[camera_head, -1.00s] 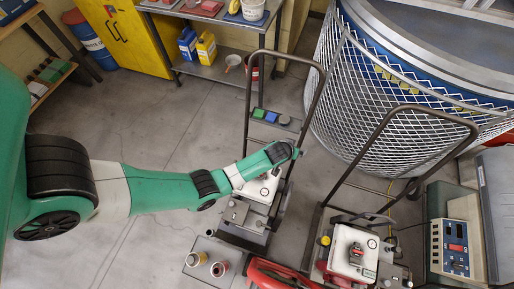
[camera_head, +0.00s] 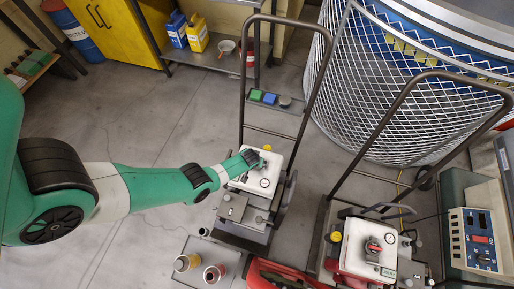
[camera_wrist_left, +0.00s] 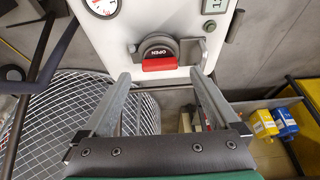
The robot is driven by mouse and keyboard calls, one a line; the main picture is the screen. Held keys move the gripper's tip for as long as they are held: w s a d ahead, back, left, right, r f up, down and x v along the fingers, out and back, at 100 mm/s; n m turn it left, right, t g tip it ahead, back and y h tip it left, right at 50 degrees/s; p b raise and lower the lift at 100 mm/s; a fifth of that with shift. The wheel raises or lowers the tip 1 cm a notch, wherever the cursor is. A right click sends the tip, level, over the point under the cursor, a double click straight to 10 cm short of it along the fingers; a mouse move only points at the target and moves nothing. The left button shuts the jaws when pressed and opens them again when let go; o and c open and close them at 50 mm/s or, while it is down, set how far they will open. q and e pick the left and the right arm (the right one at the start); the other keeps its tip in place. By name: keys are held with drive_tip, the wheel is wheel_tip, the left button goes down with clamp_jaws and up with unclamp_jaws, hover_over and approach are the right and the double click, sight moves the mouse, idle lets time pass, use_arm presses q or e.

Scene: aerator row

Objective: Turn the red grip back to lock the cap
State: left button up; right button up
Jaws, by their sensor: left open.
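The red grip (camera_wrist_left: 158,64) sits on a dark round cap marked OPEN (camera_wrist_left: 156,51), on a white panel (camera_wrist_left: 182,18) in the left wrist view. A grey metal bracket stands beside the cap on the right. My left gripper (camera_wrist_left: 160,82) is open, its two fingers spread to either side of the red grip and apart from it. In the head view my left gripper (camera_head: 262,153) is at the top of the white unit (camera_head: 270,182) on the left cart, and it hides the grip there. My right gripper is not in view.
A second cart with a white unit (camera_head: 355,262) and its own red-marked cap stands to the right. A mesh-sided tank (camera_head: 400,110) is behind. Two cups (camera_head: 213,275) stand at the front.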

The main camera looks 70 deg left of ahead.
use_arm(q)
drive_tip(key=b+x, duration=0.1)
drive_tip(key=x, duration=0.2)
drive_tip(key=shift+b, duration=0.3)
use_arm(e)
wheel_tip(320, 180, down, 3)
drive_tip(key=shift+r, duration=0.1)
use_arm(q)
drive_tip(key=shift+r, duration=0.1)
drive_tip(key=c, duration=1.4)
